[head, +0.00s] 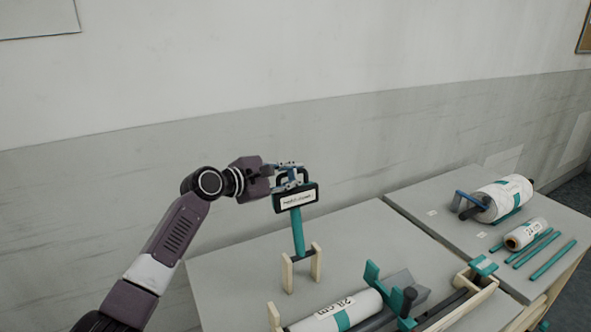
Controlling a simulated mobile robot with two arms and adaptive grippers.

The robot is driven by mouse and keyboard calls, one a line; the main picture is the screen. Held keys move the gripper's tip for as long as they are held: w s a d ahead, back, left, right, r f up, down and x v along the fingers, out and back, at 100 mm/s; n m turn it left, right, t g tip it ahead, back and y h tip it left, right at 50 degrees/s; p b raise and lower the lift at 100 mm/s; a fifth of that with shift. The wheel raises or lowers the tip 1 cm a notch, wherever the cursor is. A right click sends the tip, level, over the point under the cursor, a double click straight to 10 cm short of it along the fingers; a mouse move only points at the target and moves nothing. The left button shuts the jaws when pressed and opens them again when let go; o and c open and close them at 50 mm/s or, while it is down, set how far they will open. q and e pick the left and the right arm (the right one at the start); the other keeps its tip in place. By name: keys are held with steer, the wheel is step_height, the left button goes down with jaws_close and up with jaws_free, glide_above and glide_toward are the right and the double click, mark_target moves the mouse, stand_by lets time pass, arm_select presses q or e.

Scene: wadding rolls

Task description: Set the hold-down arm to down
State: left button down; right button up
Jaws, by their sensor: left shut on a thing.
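The hold-down arm (298,232) is a teal bar that stands nearly upright. Its lower end sits between two pale wooden posts (317,262) on the near table. At its top is a dark frame with a white label (298,199), too small to read surely. My left gripper (290,178) comes in from the left and is shut on the dark handle at the top of the arm. The fingers partly hide the handle. My right gripper is not in view.
A white roll with a teal band (335,316) lies on the near table (240,270), beside a teal and grey fixture (371,275). On the right table (420,196) lie a large wrapped roll (507,196), a smaller roll (525,234) and several teal bars (553,260). A wall stands behind.

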arm_select(q)
steer(key=shift+s+d+f+p, duration=0.2)
steer(key=shift+s+f+p, duration=0.35)
steer(key=shift+s+p, duration=0.25)
steer(key=s+d+m+t+p, duration=0.1)
steer(key=s+d+m+p, duration=0.1)
steer(key=s, duration=0.3)
steer(key=s+d+f+m+t+p, duration=0.1)
steer(key=s+d+m+p, duration=0.1)
steer(key=s, duration=0.4)
steer(key=shift+s+d+f+m+p, duration=0.3)
steer(key=shift+d+m+p, duration=0.1)
steer(key=shift+m, duration=0.1)
steer(key=shift+a, duration=0.1)
steer(key=c, duration=2.3)
jaws_free()
steer(key=shift+w, duration=0.1)
steer(key=shift+w, duration=0.1)
